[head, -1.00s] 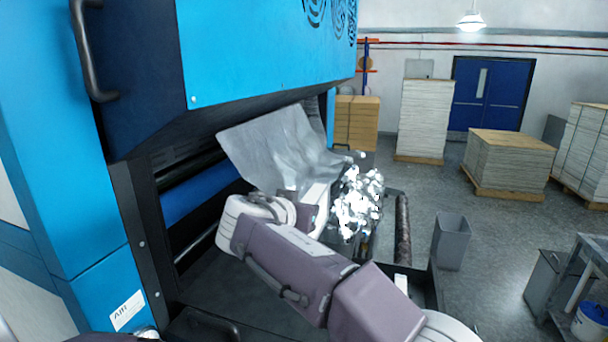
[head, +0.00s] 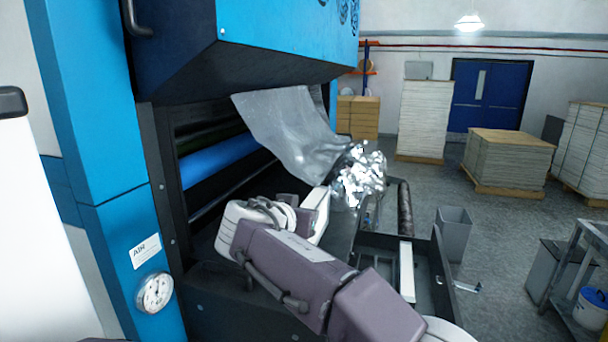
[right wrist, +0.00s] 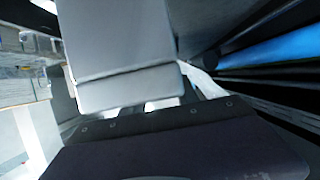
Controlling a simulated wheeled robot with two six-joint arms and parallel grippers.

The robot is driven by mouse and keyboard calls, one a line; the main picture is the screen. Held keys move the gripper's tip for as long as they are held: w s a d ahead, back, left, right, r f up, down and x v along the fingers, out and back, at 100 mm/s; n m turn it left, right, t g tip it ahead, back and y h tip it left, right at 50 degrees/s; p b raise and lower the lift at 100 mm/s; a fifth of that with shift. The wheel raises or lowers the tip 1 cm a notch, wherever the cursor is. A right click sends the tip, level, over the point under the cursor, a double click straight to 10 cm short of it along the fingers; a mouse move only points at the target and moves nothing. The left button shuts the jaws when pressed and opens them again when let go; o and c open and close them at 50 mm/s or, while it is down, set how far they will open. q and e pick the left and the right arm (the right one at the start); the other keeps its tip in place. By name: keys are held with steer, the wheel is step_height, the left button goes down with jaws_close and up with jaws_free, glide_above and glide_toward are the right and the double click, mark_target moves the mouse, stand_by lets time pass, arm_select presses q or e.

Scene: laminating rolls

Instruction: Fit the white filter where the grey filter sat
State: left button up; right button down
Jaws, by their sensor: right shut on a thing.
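My right gripper (head: 318,212) is in the middle of the head view, low in front of the laminator's opening. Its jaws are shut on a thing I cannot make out. A pale block (right wrist: 120,50) fills the top middle of the right wrist view; I cannot tell whether it is part of my gripper or a held thing. I cannot pick out a white or a grey filter for sure, nor the seat. My left gripper is not in view.
The blue laminator (head: 105,150) has an air gauge (head: 154,292). A clear film sheet (head: 290,130) hangs from it, with a crumpled shiny wad (head: 360,175) beside its lower end. A dark tray (head: 375,245) lies right of my gripper. A grey bin (head: 453,235) stands on open floor.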

step_height(320, 180, down, 4)
steer(key=shift+s+r+b, duration=0.15)
steer(key=shift+r+b, duration=0.05)
steer(key=shift+b, duration=0.65)
steer(key=shift+f, duration=0.3)
steer(key=shift+w+r, duration=0.1)
steer(key=shift+w, duration=0.35)
steer(key=shift+s+r, duration=0.15)
steer(key=shift+s, duration=0.15)
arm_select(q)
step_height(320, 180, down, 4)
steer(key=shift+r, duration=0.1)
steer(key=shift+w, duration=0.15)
arm_select(e)
steer(key=shift+w, duration=0.2)
steer(key=shift+s, duration=0.1)
